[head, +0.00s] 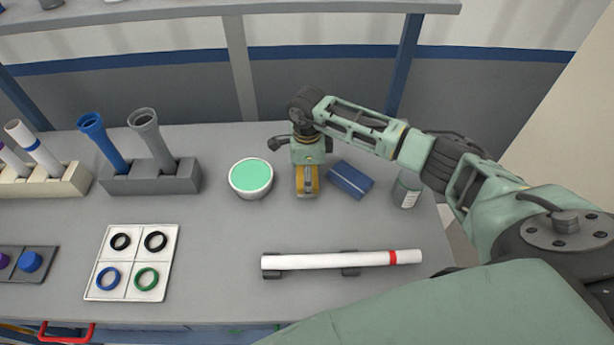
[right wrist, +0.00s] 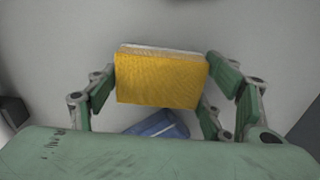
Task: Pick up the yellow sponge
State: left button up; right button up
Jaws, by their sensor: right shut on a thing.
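The yellow sponge (right wrist: 160,78) is between the two fingers of my right gripper (right wrist: 164,88) in the right wrist view. It has a paler layer along its far edge. In the head view my right gripper (head: 307,180) points down over the table and is shut on the sponge. Only a little yellow shows there, as the gripper covers most of it. I cannot tell whether the sponge touches the table. My left gripper is not in view.
A white bowl with green contents (head: 251,178) stands just left of the right gripper. A blue block (head: 350,180) lies just right of it, with a bottle (head: 406,189) beyond. A white pipe (head: 340,260) rests on supports in front. A ring tray (head: 133,262) lies at the left.

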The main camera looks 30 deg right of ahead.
jog(key=r, duration=0.1)
jog(key=r+b, duration=0.1)
jog(key=r, duration=0.2)
jog(key=shift+s+d+r+b, duration=0.1)
jog(key=shift+s+d+b, duration=0.1)
jog(key=shift+d+b, duration=0.15)
jog(key=s+d+r+b, duration=0.2)
jog(key=s+d+r, duration=0.4)
jog(key=s, duration=0.3)
jog(key=shift+r+b, duration=0.35)
jog(key=o, duration=0.5)
jog(key=c, duration=0.5)
